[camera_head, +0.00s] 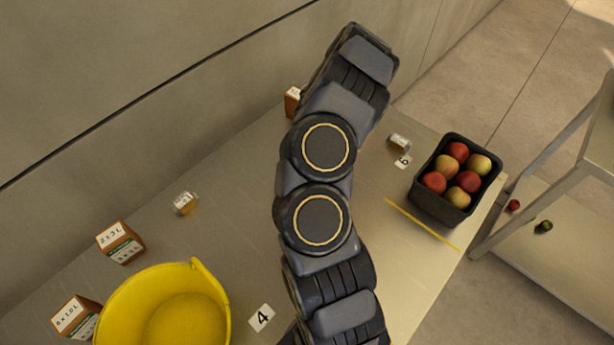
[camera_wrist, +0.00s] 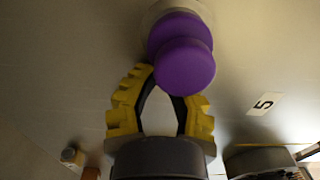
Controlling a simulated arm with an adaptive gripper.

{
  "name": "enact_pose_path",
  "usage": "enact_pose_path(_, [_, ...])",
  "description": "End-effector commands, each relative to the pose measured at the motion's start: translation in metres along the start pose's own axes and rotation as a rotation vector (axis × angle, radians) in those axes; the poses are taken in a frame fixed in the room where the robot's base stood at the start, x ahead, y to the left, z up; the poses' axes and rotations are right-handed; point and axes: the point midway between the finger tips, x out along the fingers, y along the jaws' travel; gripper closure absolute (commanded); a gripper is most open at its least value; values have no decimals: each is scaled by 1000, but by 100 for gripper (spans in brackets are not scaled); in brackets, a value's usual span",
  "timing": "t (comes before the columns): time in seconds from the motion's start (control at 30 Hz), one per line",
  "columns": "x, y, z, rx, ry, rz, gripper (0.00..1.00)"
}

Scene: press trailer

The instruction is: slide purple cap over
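The purple cap (camera_wrist: 183,62) shows in the wrist view as a rounded, two-tiered knob in front of a pale round base (camera_wrist: 168,12) on the grey surface. My gripper (camera_wrist: 170,86) has yellow ribbed fingers with a clear gap between them. Its fingertips are right by the lower side of the cap, and the cap partly covers the right tip. I cannot tell whether they touch. Nothing is between the fingers. In the head view, my arm hides the gripper, and the purple cap does not show.
In the head view, a black crate of fruit (camera_head: 418,195) stands at the bench's right end, and a yellow bucket (camera_head: 115,308) at lower left. Small boxes (camera_head: 120,242) line the wall side. A number 5 card (camera_wrist: 265,103) lies right of the cap. Bare bench separates these.

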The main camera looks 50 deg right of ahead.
Motion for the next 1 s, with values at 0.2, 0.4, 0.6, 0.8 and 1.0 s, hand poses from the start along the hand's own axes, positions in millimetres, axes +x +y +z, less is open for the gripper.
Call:
enact_pose_path(0.2, [0, 0, -7, -3, 0, 0, 100])
enact_pose_path(0.4, [0, 0, -25, -5, -1, -1, 100])
enact_pose_path(0.6, [-6, 1, -40, 1, -1, 4, 100])
enact_pose_path(0.8, [-42, 2, -39, 3, -4, 10, 100])
enact_pose_path(1.0, [-76, 1, -39, 2, -2, 6, 100])
